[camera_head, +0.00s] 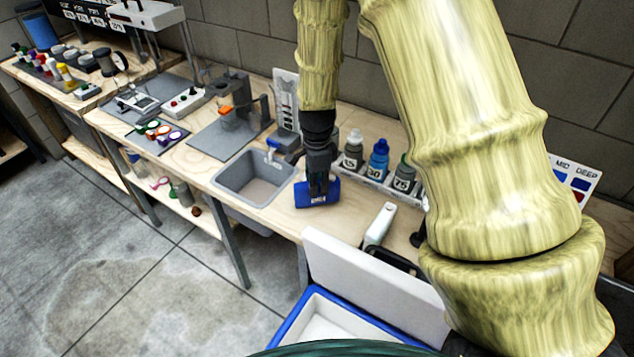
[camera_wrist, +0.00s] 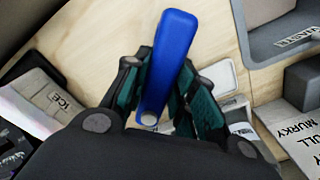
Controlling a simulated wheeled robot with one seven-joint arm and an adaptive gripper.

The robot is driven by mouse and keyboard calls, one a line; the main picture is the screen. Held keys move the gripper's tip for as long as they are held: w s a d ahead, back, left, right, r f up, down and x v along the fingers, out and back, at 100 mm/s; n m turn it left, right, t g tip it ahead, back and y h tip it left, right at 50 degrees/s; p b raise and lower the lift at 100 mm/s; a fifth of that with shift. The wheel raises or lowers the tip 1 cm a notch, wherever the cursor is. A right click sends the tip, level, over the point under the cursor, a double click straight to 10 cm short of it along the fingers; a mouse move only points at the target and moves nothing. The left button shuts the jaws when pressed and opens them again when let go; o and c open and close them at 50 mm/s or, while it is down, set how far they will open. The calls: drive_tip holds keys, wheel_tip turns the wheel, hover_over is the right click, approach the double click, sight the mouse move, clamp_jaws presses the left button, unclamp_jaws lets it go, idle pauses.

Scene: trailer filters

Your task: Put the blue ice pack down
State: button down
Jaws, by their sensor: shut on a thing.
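The blue ice pack (camera_head: 318,191) is held by my gripper (camera_head: 320,172) just above or on the wooden bench top, to the right of the grey sink; I cannot tell whether it touches the wood. In the wrist view the blue ice pack (camera_wrist: 172,62) is seen narrow edge up, between the two teal-padded fingers of my gripper (camera_wrist: 160,95). The fingers are shut on it from both sides. The wooden bench (camera_wrist: 100,30) shows around it.
The grey sink (camera_head: 226,186) is left of the gripper. Several bottles (camera_head: 378,160) stand in a row to the right. A blue and white cooler (camera_head: 290,322) with a raised white lid (camera_head: 345,270) is in front. A white-topped object (camera_head: 380,222) lies behind the lid.

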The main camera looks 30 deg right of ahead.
drive_tip(key=shift+f, duration=0.25)
drive_tip(key=shift+f, duration=0.1)
drive_tip(key=c, duration=1.2)
unclamp_jaws()
drive_tip(key=shift+o, duration=0.2)
wheel_tip(320, 180, up, 12)
drive_tip(key=b, duration=0.2)
